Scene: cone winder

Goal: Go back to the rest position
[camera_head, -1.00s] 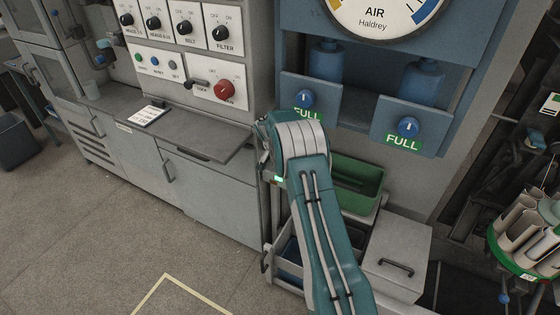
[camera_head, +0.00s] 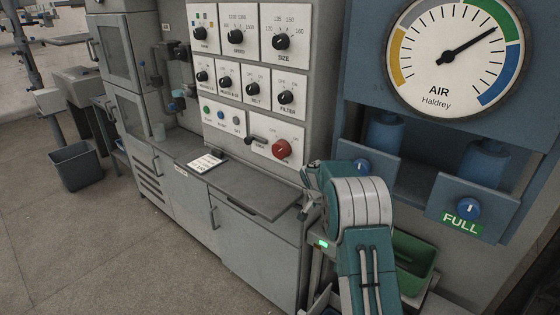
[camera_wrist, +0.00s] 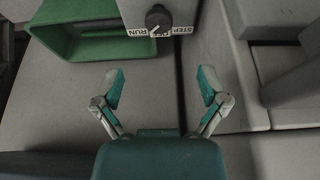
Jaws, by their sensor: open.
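My arm (camera_head: 362,215) rises from the bottom of the head view, in front of the machine's right part, and bends at a grey-banded joint. Beyond the fingertips, a black selector knob (camera_wrist: 158,20) with STEP and RUN labels is at the top. A green bin (camera_wrist: 68,45) is at the upper left.
The control panel (camera_head: 262,103) with knobs and a red switch (camera_head: 281,150) stands left of my arm. A blue unit with the AIR gauge (camera_head: 457,50) and a FULL label (camera_head: 461,219) is at the right. A grey counter (camera_head: 240,182) runs leftward. Open floor (camera_head: 80,240) is at lower left.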

